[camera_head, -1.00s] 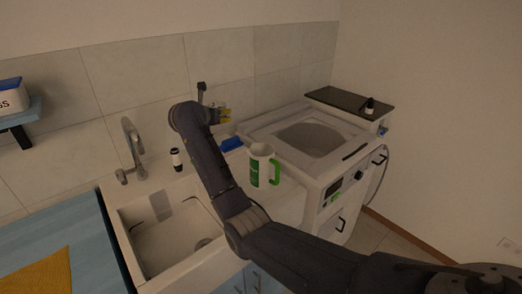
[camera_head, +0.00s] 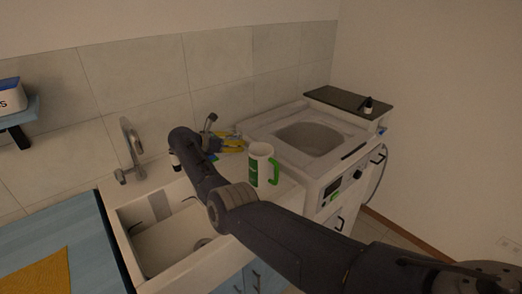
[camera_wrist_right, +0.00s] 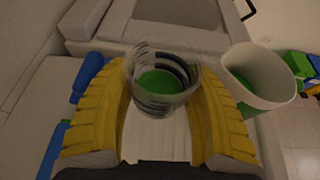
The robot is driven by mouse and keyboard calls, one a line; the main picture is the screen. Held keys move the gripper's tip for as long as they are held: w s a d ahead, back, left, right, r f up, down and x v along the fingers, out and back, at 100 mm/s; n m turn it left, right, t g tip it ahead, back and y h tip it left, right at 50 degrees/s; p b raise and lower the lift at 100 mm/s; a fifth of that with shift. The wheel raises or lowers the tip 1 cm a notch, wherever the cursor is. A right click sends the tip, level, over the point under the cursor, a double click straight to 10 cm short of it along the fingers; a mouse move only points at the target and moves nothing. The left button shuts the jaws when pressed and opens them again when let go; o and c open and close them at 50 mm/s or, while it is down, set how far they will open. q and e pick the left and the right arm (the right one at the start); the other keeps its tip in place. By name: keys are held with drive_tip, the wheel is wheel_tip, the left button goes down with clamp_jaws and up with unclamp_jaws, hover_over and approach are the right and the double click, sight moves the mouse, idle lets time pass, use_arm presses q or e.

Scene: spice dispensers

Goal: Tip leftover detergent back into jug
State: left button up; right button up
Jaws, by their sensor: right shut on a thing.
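My right gripper (camera_head: 232,144) has yellow fingers and is low beside the jug, to its left in the head view. In the wrist view the gripper (camera_wrist_right: 160,95) is shut around a clear cup (camera_wrist_right: 163,60) with dark rings. Green detergent (camera_wrist_right: 160,83) shows inside the cup. The cup cannot be made out clearly in the head view. The white jug (camera_head: 262,154) with a green label and green handle stands upright on the counter; its open top (camera_wrist_right: 258,75) is right of the cup in the wrist view, apart from it. My left gripper is out of view.
A washing machine (camera_head: 335,176) with an open top lid area stands right of the jug. A sink (camera_head: 160,235) and tap (camera_head: 132,145) are at left. A dark-capped bottle (camera_head: 175,160) stands behind my arm. A blue object (camera_wrist_right: 88,75) lies left of the fingers.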

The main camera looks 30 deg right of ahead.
drive_tip(key=shift+d+r, duration=0.1)
drive_tip(key=shift+r, duration=0.1)
idle(0.3)
drive_tip(key=shift+s+r+m, duration=0.1)
drive_tip(key=shift+m, duration=0.2)
drive_tip(key=s+d+r+m+t+y, duration=0.2)
drive_tip(key=s+r+m+t, duration=0.1)
drive_tip(key=r, duration=0.4)
drive_tip(key=shift+s+m, duration=0.6)
drive_tip(key=shift+m, duration=0.2)
drive_tip(key=shift+s+d+r+m+t+y, duration=0.15)
drive_tip(key=shift+r+m+t+y, duration=0.15)
drive_tip(key=shift+r+m+t, duration=0.2)
idle(0.4)
drive_tip(key=shift+f+m+t+b, duration=0.35)
drive_tip(key=shift+f+m+t, duration=0.05)
drive_tip(key=shift+m, duration=0.1)
idle(0.7)
drive_tip(key=shift+r+m+t+y+b, duration=0.3)
drive_tip(key=shift+r+m+t, duration=0.1)
drive_tip(key=shift+m+t, duration=0.1)
idle(0.6)
drive_tip(key=shift+s+d+f+m+t+b, duration=0.15)
drive_tip(key=shift+f+m+t+b, duration=0.25)
drive_tip(key=shift+m+b, duration=0.25)
idle(0.8)
